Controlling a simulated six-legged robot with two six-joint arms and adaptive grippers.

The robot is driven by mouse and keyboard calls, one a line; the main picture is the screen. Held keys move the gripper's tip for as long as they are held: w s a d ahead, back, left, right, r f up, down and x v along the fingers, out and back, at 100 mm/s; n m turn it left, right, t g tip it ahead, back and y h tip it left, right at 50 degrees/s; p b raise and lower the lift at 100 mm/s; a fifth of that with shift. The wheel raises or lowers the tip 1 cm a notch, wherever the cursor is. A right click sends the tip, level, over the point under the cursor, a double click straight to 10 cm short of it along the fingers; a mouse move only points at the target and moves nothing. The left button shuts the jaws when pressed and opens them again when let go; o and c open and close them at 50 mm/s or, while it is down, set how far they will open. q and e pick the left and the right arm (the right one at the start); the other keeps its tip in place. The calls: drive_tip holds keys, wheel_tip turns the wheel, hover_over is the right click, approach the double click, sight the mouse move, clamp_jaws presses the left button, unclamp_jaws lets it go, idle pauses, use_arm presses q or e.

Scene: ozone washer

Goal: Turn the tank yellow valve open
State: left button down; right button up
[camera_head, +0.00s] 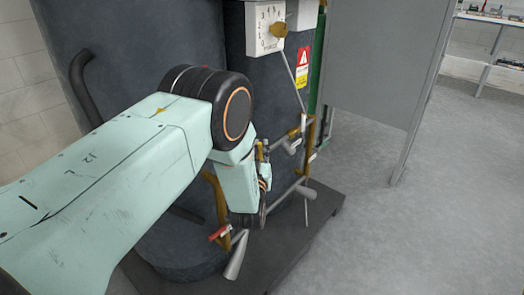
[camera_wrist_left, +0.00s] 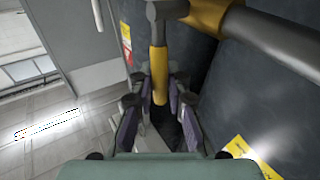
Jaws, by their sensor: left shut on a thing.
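My left gripper (camera_head: 264,178) is at the pipework in front of the dark tank (camera_head: 140,45) in the head view. In the left wrist view, the yellow valve handle (camera_wrist_left: 159,75) hangs down from a grey pipe fitting. The fingers of my left gripper (camera_wrist_left: 158,108) are on both sides of its lower part, shut on it. The handle's lower tip is partly hidden between the fingers. In the head view my arm and gripper hide this handle. My right gripper is in neither view.
A red-handled valve (camera_head: 219,233) is low, beside the gripper. Yellow pipe fittings (camera_head: 310,150) are to the right. A grey panel (camera_head: 375,65) stands at the right, with open floor (camera_head: 440,200) beyond.

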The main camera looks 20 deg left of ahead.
use_arm(q)
drive_tip(key=shift+s+a+f+n+t+y+b, duration=0.15)
drive_tip(key=shift+s+f+n+t+y+b, duration=0.1)
drive_tip(key=shift+s+n+t+y+b, duration=0.4)
drive_tip(key=shift+s+a+f+n+t+y+b, duration=0.15)
drive_tip(key=shift+s+n+t+y+b, duration=0.3)
drive_tip(key=shift+n+b, duration=0.45)
drive_tip(key=shift+s+a+f+n+t+y+b, duration=0.1)
drive_tip(key=shift+s+f+n+t+y+b, duration=0.25)
drive_tip(key=shift+n+t+b, duration=0.45)
drive_tip(key=c, duration=1.3)
unclamp_jaws()
drive_tip(key=shift+r, duration=0.2)
wheel_tip(320, 180, up, 10)
